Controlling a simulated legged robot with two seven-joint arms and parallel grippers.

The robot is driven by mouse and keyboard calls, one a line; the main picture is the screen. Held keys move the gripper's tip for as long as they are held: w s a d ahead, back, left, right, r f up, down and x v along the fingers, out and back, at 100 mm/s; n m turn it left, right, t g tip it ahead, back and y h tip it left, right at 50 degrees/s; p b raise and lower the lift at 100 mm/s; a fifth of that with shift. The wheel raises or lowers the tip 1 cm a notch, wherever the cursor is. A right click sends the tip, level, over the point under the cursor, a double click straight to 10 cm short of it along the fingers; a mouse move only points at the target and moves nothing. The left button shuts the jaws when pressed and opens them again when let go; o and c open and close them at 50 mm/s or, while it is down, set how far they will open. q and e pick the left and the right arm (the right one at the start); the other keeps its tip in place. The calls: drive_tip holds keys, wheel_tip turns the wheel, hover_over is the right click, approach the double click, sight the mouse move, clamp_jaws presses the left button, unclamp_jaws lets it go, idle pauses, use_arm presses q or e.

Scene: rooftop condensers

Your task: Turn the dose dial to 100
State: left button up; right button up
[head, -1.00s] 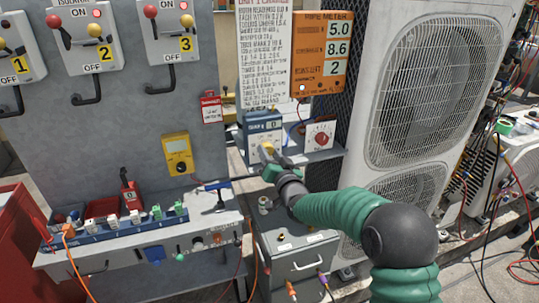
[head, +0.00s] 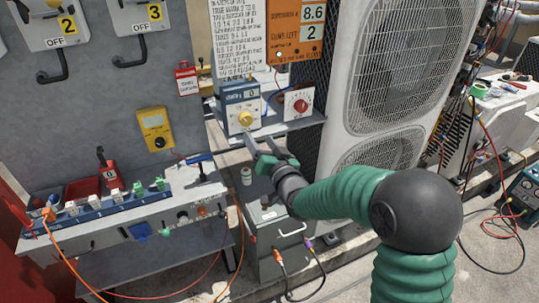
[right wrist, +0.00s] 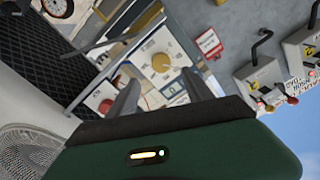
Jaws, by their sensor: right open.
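The dose dial (head: 246,118) is a yellow round knob on the front of a blue-and-white box (head: 240,96) whose small display reads 0. It also shows in the right wrist view (right wrist: 160,62), on a pale panel with marks around it. My right gripper (head: 264,143) is open and empty, just below and in front of the knob, apart from it. In the right wrist view its two fingers (right wrist: 163,85) point towards the knob, one to either side in the picture. My left gripper is not in view.
A white box with a red knob (head: 299,104) stands right of the dial box on the same shelf. A yellow meter (head: 156,130) hangs on the grey panel to the left. The big condenser unit (head: 400,70) stands close on the right. Cables lie around the floor.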

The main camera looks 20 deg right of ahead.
drive_tip(key=s, duration=0.7)
drive_tip(key=shift+s+d, duration=0.15)
drive_tip(key=shift+f, duration=0.1)
drive_tip(key=s+a+f+n+g+p, duration=0.1)
drive_tip(key=s+f+g+p, duration=0.2)
drive_tip(key=s+g, duration=0.2)
drive_tip(key=s+a+f+n+g+p, duration=0.1)
drive_tip(key=s+f+n+g+p, duration=0.1)
drive_tip(key=s, duration=0.8)
drive_tip(key=s+a+f+n+g+p, duration=0.1)
drive_tip(key=s+f+n+g+p, duration=0.1)
drive_tip(key=s+f+g+p, duration=0.3)
drive_tip(key=s+g, duration=0.3)
drive_tip(key=shift+s+h+p, duration=0.3)
drive_tip(key=shift+s+p, duration=0.05)
drive_tip(key=shift+r, duration=0.1)
